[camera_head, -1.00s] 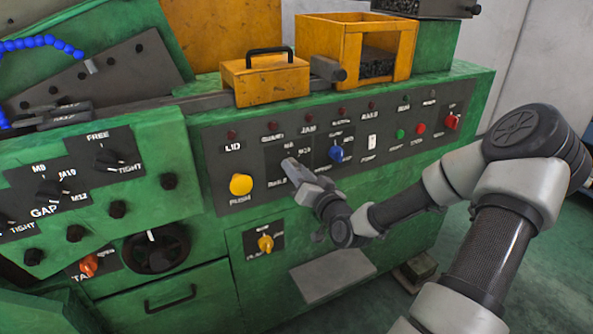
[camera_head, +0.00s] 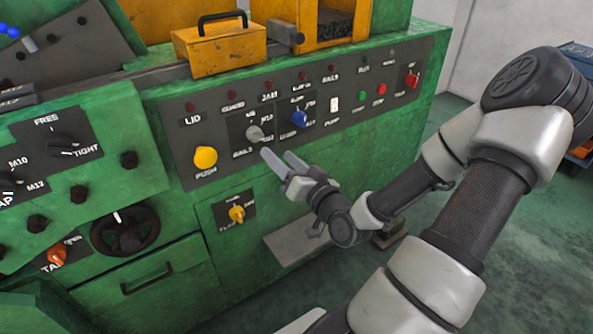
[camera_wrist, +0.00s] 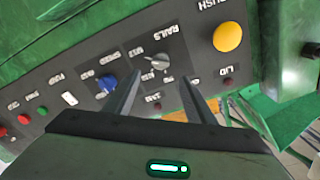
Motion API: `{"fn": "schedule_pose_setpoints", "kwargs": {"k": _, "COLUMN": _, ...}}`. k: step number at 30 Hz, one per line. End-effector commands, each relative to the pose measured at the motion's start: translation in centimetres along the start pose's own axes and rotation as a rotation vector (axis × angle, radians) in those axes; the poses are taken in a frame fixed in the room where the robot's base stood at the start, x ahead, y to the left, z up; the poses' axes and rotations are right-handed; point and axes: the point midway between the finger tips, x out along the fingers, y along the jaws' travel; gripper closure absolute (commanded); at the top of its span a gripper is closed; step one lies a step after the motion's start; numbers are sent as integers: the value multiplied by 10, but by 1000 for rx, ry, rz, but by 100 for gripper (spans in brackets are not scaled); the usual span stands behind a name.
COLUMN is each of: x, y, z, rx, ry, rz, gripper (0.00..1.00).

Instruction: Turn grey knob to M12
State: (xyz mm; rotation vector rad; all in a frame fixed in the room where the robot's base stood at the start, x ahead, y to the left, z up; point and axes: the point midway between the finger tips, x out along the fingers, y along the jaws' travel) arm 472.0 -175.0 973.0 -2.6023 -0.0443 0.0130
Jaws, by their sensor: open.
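The grey knob (camera_head: 254,133) sits on a dark plate labelled RAILS in the head view, between the yellow push button and the blue knob. It also shows upside down in the wrist view (camera_wrist: 157,62), with size marks around it. Which mark its pointer faces is too small to read surely. My gripper (camera_head: 276,154) is open and empty, just below and right of the grey knob in the head view. In the wrist view its two fingers (camera_wrist: 160,88) reach toward the panel on either side of the knob's line, apart from it.
The yellow push button (camera_head: 205,157) lies left of the grey knob and the blue knob (camera_head: 300,118) right of it. A white switch (camera_head: 334,104) and red switch (camera_head: 411,80) are further right. A small yellow knob (camera_head: 237,214) and a grey ledge (camera_head: 302,237) are below.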

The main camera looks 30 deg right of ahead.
Motion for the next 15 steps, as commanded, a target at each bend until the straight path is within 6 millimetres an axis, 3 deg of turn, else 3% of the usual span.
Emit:
{"fn": "schedule_pose_setpoints", "kwargs": {"k": 1, "x": -14, "y": 0, "z": -1, "rx": 1, "ry": 0, "rz": 4, "gripper": 50}}
{"fn": "schedule_pose_setpoints", "kwargs": {"k": 3, "x": -22, "y": -4, "z": -9, "rx": 6, "ry": 0, "rz": 4, "gripper": 50}}
{"fn": "schedule_pose_setpoints", "kwargs": {"k": 15, "x": -65, "y": -1, "z": -2, "rx": 2, "ry": 1, "rz": 1, "gripper": 50}}
